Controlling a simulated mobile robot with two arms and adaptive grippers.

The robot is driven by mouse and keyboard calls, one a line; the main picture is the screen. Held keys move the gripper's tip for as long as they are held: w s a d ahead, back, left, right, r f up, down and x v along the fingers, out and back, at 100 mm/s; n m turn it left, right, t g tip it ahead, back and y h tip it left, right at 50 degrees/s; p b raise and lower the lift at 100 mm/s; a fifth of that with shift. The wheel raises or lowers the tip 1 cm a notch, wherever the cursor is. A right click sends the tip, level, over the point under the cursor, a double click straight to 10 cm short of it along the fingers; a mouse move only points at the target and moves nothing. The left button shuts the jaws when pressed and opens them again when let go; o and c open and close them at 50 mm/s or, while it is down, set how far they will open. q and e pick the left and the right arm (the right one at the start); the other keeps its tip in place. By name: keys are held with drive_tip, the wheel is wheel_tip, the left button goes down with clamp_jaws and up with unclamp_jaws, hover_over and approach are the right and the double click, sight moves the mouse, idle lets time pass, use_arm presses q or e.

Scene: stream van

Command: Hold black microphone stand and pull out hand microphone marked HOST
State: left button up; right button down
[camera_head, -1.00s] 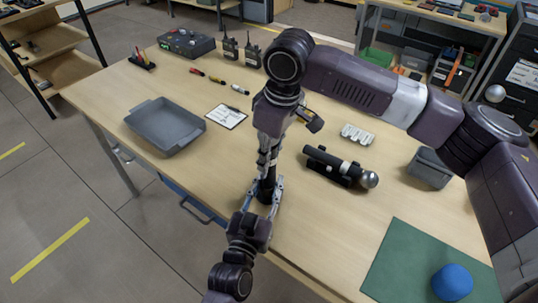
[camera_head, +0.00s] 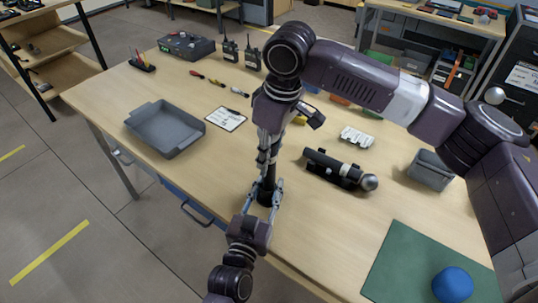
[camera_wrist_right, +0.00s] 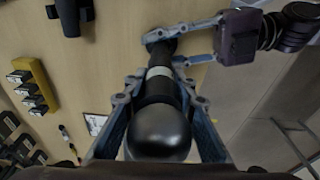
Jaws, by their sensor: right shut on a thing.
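The microphone (camera_wrist_right: 158,125), with a dark round head and a pale band, is between the fingers of my right gripper (camera_wrist_right: 160,100), which is shut on it. In the head view my right gripper (camera_head: 268,145) points down over the upright black microphone stand (camera_head: 264,188) near the table's front edge. My left gripper (camera_head: 263,197) reaches in low from the front, its fingers on both sides of the stand, seemingly shut on it. I cannot tell whether the microphone's lower end is still inside the stand. No HOST lettering is readable.
Another microphone (camera_head: 341,169) lies in a black holder to the right. A grey tray (camera_head: 163,146) and a clipboard (camera_head: 226,118) are to the left. A grey bin (camera_head: 430,170), a green mat (camera_head: 410,262) and a blue ball (camera_head: 452,284) are to the right.

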drive_tip(key=shift+r, duration=1.7)
drive_tip(key=shift+r, duration=1.45)
use_arm(q)
drive_tip(key=o, duration=1.3)
